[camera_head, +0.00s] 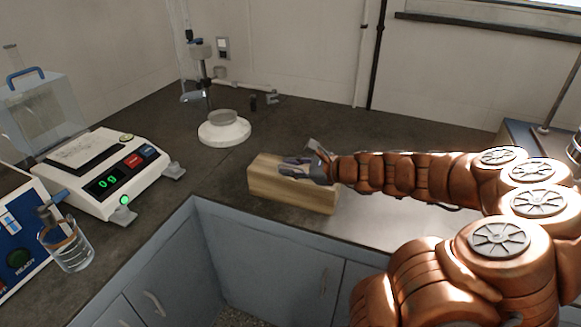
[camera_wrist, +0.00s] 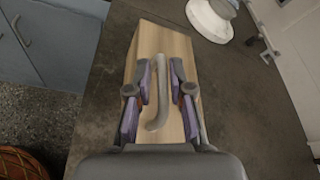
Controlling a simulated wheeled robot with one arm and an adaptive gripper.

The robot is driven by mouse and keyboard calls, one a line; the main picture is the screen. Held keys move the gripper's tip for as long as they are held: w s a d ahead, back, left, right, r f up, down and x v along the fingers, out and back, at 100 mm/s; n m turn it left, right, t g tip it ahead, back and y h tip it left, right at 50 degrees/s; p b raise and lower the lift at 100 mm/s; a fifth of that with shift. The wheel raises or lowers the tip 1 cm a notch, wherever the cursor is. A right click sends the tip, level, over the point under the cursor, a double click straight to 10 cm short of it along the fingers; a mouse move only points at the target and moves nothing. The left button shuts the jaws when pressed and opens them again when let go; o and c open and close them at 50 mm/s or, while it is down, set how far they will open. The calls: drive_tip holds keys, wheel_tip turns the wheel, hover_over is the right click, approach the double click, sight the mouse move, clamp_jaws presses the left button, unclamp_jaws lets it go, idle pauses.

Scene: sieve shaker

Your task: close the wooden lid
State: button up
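A pale wooden box (camera_head: 296,195) lies on the dark counter near its front edge. It also shows in the wrist view (camera_wrist: 176,45), below my gripper. Its visible top looks flat; I cannot make out a separate lid or a seam. A grey, bent bar like a handle (camera_wrist: 162,85) runs along the wood. My gripper (camera_head: 287,168) is over the top of the box. In the wrist view its two purple-padded fingers (camera_wrist: 161,75) are apart, one on each side of the bar, with gaps visible. I cannot tell whether they touch the wood.
A white round stand base (camera_head: 224,132) with a dish stands behind the box. A white scale (camera_head: 101,176), a beaker of water (camera_head: 69,248) and a blue device (camera_head: 22,232) are at the left. Dark counter (camera_head: 160,208) between scale and box is free.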

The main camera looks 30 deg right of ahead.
drive_tip(key=shift+r, duration=0.1)
drive_tip(key=v, duration=1.2)
idle(0.6)
drive_tip(key=s+a+n+g+p, duration=0.25)
drive_tip(key=a+n, duration=0.25)
drive_tip(key=a, duration=0.3)
drive_tip(key=s+a+n+g+y+p, duration=0.1)
drive_tip(key=s+a+n+g, duration=0.25)
drive_tip(key=a, duration=0.35)
drive_tip(key=s+a+n+g+p, duration=0.1)
drive_tip(key=s+a+n+g, duration=0.1)
drive_tip(key=a+n+g, duration=0.45)
drive_tip(key=s+r+n+g+h+p, duration=0.1)
drive_tip(key=s+r+n+h+p, duration=0.2)
drive_tip(key=s, duration=1.3)
drive_tip(key=n+h+p, duration=0.2)
drive_tip(key=n+h, duration=0.2)
drive_tip(key=n, duration=0.2)
drive_tip(key=shift+s+n+g+h, duration=0.3)
drive_tip(key=shift+s+g+h, duration=0.05)
drive_tip(key=shift+s+h, duration=0.05)
